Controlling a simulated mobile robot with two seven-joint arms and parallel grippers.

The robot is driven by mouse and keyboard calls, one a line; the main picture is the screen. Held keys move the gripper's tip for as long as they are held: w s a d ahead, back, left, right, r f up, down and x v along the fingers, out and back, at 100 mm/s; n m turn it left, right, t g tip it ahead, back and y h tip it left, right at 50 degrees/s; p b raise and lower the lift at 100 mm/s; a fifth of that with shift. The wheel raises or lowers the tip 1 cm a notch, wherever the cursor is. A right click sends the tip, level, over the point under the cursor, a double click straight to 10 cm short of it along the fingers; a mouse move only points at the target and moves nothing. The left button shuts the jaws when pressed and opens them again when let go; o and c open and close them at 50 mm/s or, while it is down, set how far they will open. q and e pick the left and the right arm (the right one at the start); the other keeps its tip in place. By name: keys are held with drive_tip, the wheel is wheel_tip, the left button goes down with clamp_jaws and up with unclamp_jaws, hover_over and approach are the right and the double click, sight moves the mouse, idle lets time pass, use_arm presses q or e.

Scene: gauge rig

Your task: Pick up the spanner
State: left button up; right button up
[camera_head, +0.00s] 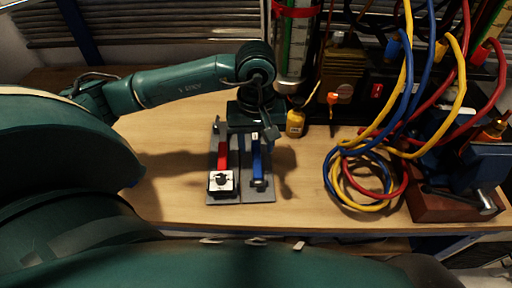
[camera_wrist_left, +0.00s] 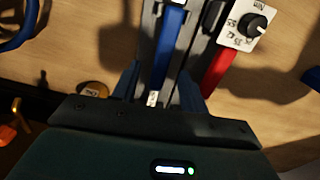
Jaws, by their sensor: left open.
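A long blue-handled tool (camera_head: 257,160), which I take to be the spanner, lies on a grey plate (camera_head: 240,196) on the bench. In the left wrist view its blue handle (camera_wrist_left: 166,50) runs between the fingers of my left gripper (camera_wrist_left: 160,86). My left gripper (camera_head: 254,127) is open and over the far end of the tool; I cannot tell whether a finger touches it. A red-handled tool (camera_head: 222,157) lies beside it, with a white dial plate (camera_head: 221,182) at its near end; its red bar also shows in the left wrist view (camera_wrist_left: 216,72). My right gripper is out of view.
A small yellow bottle (camera_head: 295,124) stands just right of my left gripper. Coiled yellow, blue and red hoses (camera_head: 365,180) lie to the right, before a blue vise-like device (camera_head: 478,168) on a red-brown base. Bare wood (camera_head: 170,190) is free left of the plate.

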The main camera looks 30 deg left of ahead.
use_arm(q)
drive_tip(key=shift+f, duration=0.75)
drive_tip(key=shift+c, duration=0.4)
clamp_jaws()
